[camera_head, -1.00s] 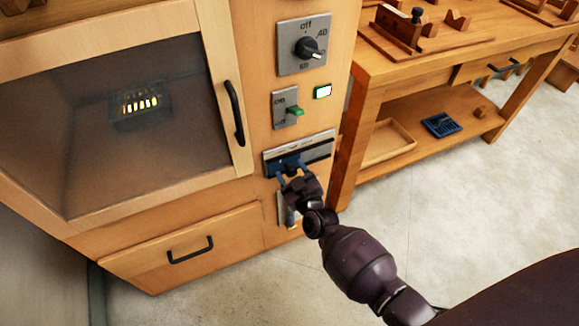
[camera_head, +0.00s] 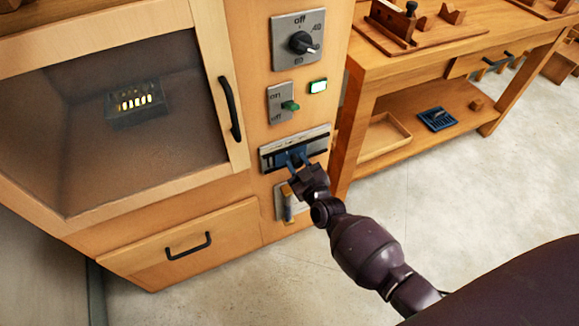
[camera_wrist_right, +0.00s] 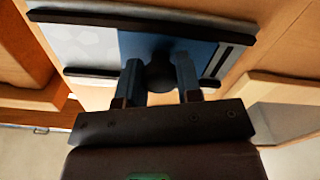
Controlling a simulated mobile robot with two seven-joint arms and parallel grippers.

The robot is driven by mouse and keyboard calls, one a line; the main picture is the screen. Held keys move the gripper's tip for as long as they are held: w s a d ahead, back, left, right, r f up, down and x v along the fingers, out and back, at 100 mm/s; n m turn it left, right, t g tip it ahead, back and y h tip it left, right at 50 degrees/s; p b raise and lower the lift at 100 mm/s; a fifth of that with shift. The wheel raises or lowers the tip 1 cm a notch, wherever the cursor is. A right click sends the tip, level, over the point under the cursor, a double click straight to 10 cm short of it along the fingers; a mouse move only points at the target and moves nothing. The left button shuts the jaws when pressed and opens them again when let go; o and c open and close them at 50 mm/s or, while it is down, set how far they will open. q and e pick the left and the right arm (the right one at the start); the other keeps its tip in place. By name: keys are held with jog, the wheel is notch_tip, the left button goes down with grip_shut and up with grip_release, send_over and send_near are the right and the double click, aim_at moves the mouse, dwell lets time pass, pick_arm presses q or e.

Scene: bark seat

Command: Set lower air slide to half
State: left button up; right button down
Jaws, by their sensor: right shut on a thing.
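The air slide (camera_head: 318,140) is a pale metal plate between two dark rails, low on the wooden cabinet's front. Its blue slide plate (camera_wrist_right: 200,50) shows in the wrist view, with a narrow dark slot to its right and a pale patterned panel to its left. My right gripper (camera_head: 297,160) is at the slide. In the wrist view, the right gripper (camera_wrist_right: 159,82) has its two blue fingers either side of the dark round knob (camera_wrist_right: 158,73) and is shut on it. The fingers hide part of the slide in the head view. My left gripper is out of view.
Above the slide are a green switch (camera_head: 290,106), a lit indicator (camera_head: 318,86) and a rotary dial (camera_head: 303,43). Below is a small plate with an upright handle (camera_head: 288,203). The glazed door (camera_head: 140,110) and drawer (camera_head: 185,247) are left; a workbench (camera_head: 400,80) stands right.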

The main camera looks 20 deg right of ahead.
jog(key=shift+d, duration=0.6)
jog(key=c, duration=0.8)
grip_release()
